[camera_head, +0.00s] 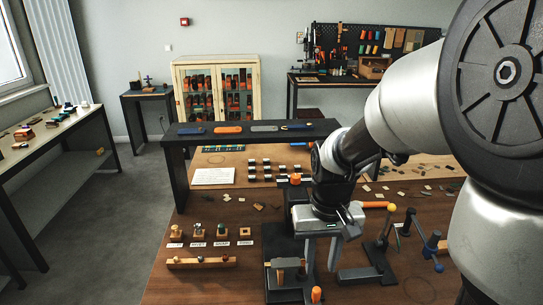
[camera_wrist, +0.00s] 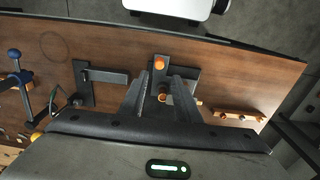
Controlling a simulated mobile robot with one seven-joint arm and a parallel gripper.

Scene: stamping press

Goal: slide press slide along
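A small press with a black base (camera_head: 283,292) stands at the near edge of the brown table. It carries a light wooden and grey block (camera_head: 287,263) and an orange knob (camera_head: 316,294). In the wrist view the press base (camera_wrist: 187,73) lies beyond my fingertips, with the orange knob (camera_wrist: 160,62) on it. I cannot tell which part is the press slide. My gripper (camera_head: 322,265) points down above the right side of the press. In the wrist view its two fingers (camera_wrist: 163,78) are apart, with nothing clearly held. The fingers partly hide the press.
A wooden rack (camera_head: 201,262) with small knobs lies left of the press, with several stamps (camera_head: 198,235) behind it. A black bracket (camera_head: 368,272) and a blue-knobbed clamp (camera_head: 432,244) stand to the right. A black raised shelf (camera_head: 255,134) crosses behind.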

